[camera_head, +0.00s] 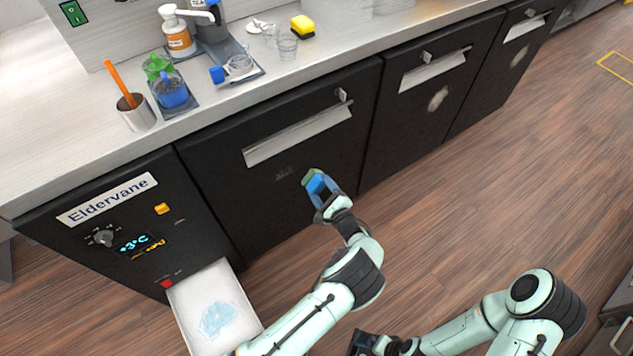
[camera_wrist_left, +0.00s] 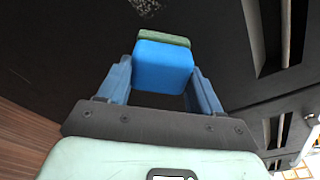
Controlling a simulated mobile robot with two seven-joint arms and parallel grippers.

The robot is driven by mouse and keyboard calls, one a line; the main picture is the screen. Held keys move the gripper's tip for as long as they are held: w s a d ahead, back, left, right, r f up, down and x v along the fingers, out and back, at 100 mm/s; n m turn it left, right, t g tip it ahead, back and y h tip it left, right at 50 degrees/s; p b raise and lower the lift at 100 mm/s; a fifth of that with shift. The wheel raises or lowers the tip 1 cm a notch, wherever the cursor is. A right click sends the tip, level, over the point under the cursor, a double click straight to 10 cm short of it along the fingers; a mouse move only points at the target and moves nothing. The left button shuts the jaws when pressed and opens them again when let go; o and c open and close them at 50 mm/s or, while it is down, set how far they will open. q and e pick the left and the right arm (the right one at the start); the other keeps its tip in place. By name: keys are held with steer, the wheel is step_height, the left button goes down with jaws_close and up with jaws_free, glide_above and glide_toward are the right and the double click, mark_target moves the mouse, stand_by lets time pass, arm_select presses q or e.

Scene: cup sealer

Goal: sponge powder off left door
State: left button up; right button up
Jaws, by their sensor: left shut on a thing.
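My left gripper (camera_head: 322,190) is shut on a blue sponge with a green layer (camera_head: 314,178), held at the black left door (camera_head: 235,190). In the left wrist view the blue sponge (camera_wrist_left: 163,67) sits between the two blue fingers, its green side toward the dark door; I cannot tell whether it touches. A faint grey powder smudge (camera_head: 284,173) is on the left door, just left of the sponge. A pale smudge also shows at the top of the left wrist view (camera_wrist_left: 146,5). My right gripper (camera_head: 368,344) is at the bottom edge, its fingers unclear.
An open white drawer or tray (camera_head: 190,311) with a pale blue patch juts out at lower left. The middle door (camera_head: 410,120) and the right door (camera_head: 500,85) carry pale smudges. A yellow sponge (camera_head: 302,27) and cups stand on the counter (camera_head: 60,150). The wooden floor is clear.

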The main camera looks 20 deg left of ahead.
arm_select(q)
steer(key=shift+s+d, duration=0.4)
steer(key=shift+d, duration=0.05)
arm_select(e)
steer(key=shift+r, duration=0.15)
arm_select(q)
steer(key=shift+d, duration=0.1)
steer(key=shift+p+v, duration=0.3)
steer(key=shift+v, duration=1.15)
steer(key=shift+f, duration=0.15)
arm_select(e)
steer(key=shift+r, duration=0.25)
